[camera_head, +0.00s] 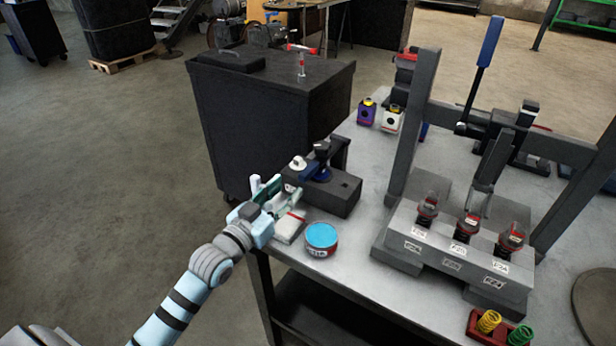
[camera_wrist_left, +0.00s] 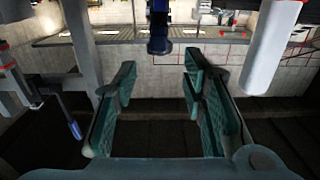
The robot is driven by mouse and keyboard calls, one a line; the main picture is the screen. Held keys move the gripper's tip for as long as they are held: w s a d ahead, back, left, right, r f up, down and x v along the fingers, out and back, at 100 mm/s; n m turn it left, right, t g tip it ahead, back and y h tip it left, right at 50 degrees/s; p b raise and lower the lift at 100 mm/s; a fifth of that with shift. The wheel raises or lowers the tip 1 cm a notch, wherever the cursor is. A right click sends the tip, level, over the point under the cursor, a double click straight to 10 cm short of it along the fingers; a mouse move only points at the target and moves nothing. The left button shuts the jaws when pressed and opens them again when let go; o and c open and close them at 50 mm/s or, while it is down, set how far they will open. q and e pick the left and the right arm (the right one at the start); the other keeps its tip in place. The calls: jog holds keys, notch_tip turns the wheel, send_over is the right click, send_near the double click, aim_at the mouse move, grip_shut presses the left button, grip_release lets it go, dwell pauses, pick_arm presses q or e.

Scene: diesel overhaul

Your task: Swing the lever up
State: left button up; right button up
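The lever (camera_head: 484,52) has a blue grip and stands steeply up from the arbor-press-like frame (camera_head: 424,110) at the right of the bench, leaning slightly right. My left gripper (camera_head: 268,190) is well away from it, at the bench's near left edge beside a dark block fixture (camera_head: 336,192) with a blue part and a white knob. In the left wrist view, my left gripper (camera_wrist_left: 155,85) is open, with nothing between its green-padded fingers. A blue-tipped rod (camera_wrist_left: 74,128) shows at left there; I cannot tell whether it is the lever. My right gripper is not in view.
A blue-topped round tin (camera_head: 321,236) stands close to my left gripper on the bench (camera_head: 345,260). A block holding three red-and-dark parts (camera_head: 459,252) stands before the frame. Colored springs (camera_head: 488,321) sit in a red tray. A black cabinet (camera_head: 265,120) stands behind.

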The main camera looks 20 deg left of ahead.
aim_at(316, 161)
pick_arm(q)
jog(key=w, duration=0.3)
jog(key=w+d+b, duration=0.1)
jog(key=w, duration=0.3)
jog(key=w+b, duration=0.1)
jog(key=w, duration=0.2)
jog(key=shift+w+d, duration=0.15)
jog(key=shift+d, duration=0.15)
grip_shut()
